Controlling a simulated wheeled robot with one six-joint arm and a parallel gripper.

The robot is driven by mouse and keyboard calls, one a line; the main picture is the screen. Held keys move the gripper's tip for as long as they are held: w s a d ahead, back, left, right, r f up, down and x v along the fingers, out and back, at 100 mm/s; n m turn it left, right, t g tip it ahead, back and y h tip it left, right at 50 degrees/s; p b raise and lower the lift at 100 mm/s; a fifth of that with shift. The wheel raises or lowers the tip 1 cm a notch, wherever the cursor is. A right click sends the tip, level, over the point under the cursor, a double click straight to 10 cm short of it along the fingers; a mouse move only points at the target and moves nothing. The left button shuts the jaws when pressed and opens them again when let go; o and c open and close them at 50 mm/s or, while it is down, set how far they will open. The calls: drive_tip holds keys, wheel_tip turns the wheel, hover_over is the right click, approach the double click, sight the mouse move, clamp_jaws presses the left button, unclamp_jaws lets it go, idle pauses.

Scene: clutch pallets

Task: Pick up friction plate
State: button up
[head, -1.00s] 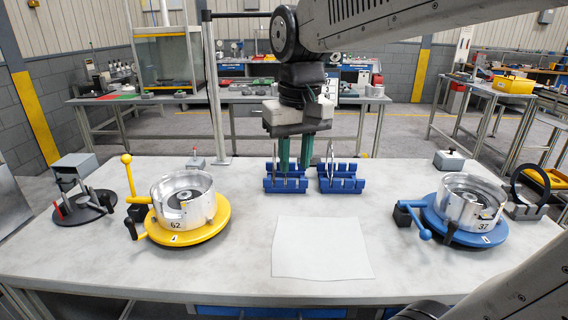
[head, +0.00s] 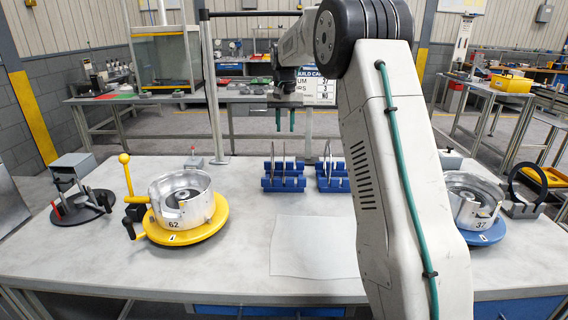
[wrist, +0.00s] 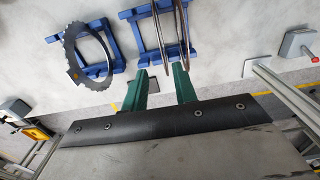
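Two blue racks stand at the back of the table. The left rack (head: 284,184) holds thin upright plates (head: 273,160), seen nearly edge-on. The right rack (head: 333,184) holds at least one plate (head: 328,158). In the wrist view, a toothed ring plate (wrist: 90,55) leans in one rack (wrist: 117,35), and thin plates (wrist: 181,30) stand edge-on in the other rack (wrist: 146,35). My gripper (head: 285,122) has green fingers apart, with nothing seen between them. It is above and behind the left rack, clear of the plates; its fingers also show in the wrist view (wrist: 160,72).
A silver drum (head: 182,198) marked 62 sits on a yellow turntable (head: 212,228). Another drum (head: 475,200) marked 37 sits on a blue base, partly hidden by my arm. A pale mat (head: 305,246) lies empty at front centre. A build card (head: 318,87) stands behind, partly covered.

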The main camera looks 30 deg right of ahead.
drive_tip(key=f, duration=0.7)
drive_tip(key=shift+s+a+f, duration=0.1)
drive_tip(key=shift+a+f, duration=0.2)
drive_tip(key=shift+f, duration=0.05)
clamp_jaws()
